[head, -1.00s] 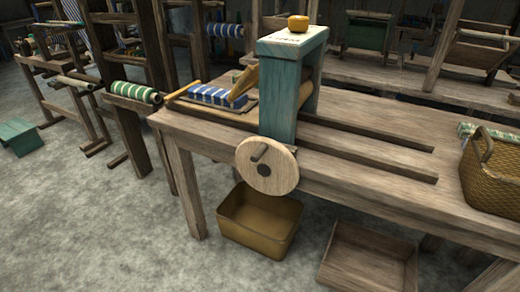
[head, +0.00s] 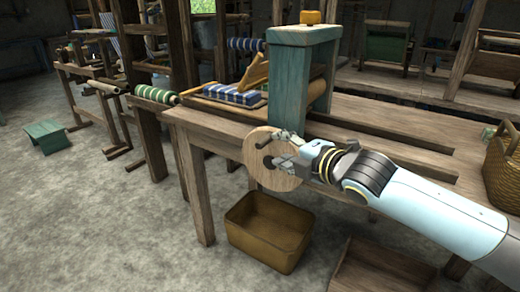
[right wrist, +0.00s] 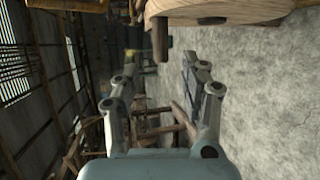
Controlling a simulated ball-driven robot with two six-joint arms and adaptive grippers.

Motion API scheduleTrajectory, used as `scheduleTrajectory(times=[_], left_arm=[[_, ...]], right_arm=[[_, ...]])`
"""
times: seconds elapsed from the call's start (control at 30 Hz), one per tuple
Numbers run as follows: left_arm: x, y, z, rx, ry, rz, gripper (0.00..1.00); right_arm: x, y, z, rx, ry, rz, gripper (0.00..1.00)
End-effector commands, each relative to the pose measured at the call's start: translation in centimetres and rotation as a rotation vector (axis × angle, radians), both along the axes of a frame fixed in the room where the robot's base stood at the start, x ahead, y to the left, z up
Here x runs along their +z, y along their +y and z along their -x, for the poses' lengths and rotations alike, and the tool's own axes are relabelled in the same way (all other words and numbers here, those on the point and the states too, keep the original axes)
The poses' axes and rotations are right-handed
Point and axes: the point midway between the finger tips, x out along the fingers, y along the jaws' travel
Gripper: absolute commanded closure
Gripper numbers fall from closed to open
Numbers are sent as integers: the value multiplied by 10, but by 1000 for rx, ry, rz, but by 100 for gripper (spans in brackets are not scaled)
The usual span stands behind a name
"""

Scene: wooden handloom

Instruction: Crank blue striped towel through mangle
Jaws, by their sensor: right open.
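The blue and white striped towel (head: 232,95) lies on a board on the left side of the mangle (head: 288,88), a teal upright frame on the wooden bench. The mangle's round wooden crank wheel (head: 260,173) is on the near side, partly hidden by my right gripper (head: 280,151). In the right wrist view the wheel (right wrist: 225,8) is at the top, and its peg handle (right wrist: 160,40) points down towards the gap between my open fingertips (right wrist: 160,66). The fingers do not visibly close on the peg. My left gripper is out of view.
A tan bin (head: 265,235) stands on the floor below the wheel, with a wooden crate (head: 375,270) to its right. A wicker basket (head: 503,170) sits at the bench's right end. A green stool (head: 46,136) stands far left on open floor.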

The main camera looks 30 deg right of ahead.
Motion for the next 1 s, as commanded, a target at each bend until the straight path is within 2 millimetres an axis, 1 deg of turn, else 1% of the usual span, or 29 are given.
scheduleTrajectory(times=[0.03,0.07,0.2,0.3,0.4,0.57,0.8,0.87,1.0], left_arm=[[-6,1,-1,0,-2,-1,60],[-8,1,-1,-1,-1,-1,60],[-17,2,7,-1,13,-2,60],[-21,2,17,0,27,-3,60],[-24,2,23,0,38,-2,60],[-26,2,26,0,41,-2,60],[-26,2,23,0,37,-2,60],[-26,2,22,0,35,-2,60],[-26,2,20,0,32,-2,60]], right_arm=[[-5,0,-11,-2,-2,-5,56],[-6,0,-17,-3,-2,-4,56],[-14,-1,-44,-3,1,-5,56],[-18,-1,-61,-2,1,-4,56],[-20,-1,-72,-2,1,-5,56],[-21,-1,-81,-2,2,-3,56],[-21,-1,-81,-1,2,-3,56],[-21,-1,-81,-1,2,-3,62],[-21,-1,-81,-1,2,-3,80]])
